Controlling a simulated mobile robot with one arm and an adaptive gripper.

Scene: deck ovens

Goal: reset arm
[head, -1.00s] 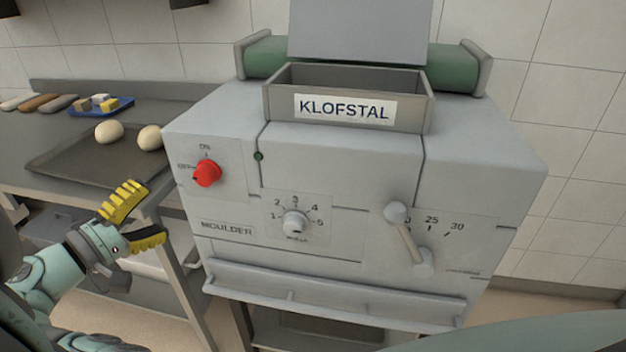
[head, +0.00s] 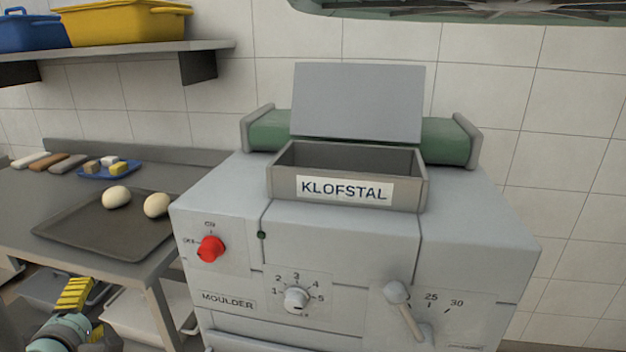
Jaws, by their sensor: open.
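My gripper (head: 84,310) shows at the lower left of the head view, partly cut off by the bottom edge. It has yellow ribbed fingers on a pale green wrist. One finger shows clearly, and nothing is seen held in it. It is in front of the steel table (head: 218,157), apart from the moulder (head: 345,245) to its right.
The moulder has a red switch (head: 210,249), a round dial (head: 296,299), a lever (head: 404,310) and a hopper (head: 345,206). A dark tray (head: 90,240) holds two dough balls (head: 116,197). A blue tray (head: 133,170) lies behind. Bins (head: 125,22) stand on a shelf (head: 120,52).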

